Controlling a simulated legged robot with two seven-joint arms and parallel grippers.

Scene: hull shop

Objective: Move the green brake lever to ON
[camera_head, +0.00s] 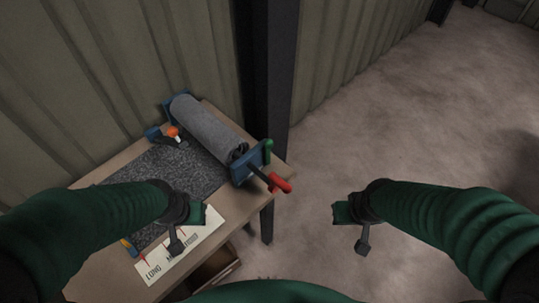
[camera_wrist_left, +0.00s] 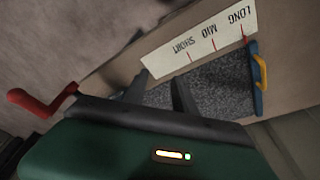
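The green brake lever (camera_head: 266,147) stands at the right end of the roll stand in the head view, rising beside the blue end plate. Its ON mark cannot be read. The stand (camera_head: 243,168) carries a grey roll (camera_head: 205,127). My left gripper (camera_head: 188,232) is over the front of the bench, left of and nearer than the lever. In the left wrist view its two fingers (camera_wrist_left: 158,95) are apart with nothing between them. My right gripper (camera_head: 356,232) hangs over the floor, right of the bench and clear of the lever; its finger gap is not clear.
A red crank handle (camera_head: 279,183) sticks out near the lever, also seen in the left wrist view (camera_wrist_left: 42,103). The bench (camera_head: 262,193) holds a grey sheet, a white LONG/MID/SHORT strip (camera_head: 181,252) and an orange-topped tool (camera_head: 172,133). A dark post (camera_head: 268,80) stands behind.

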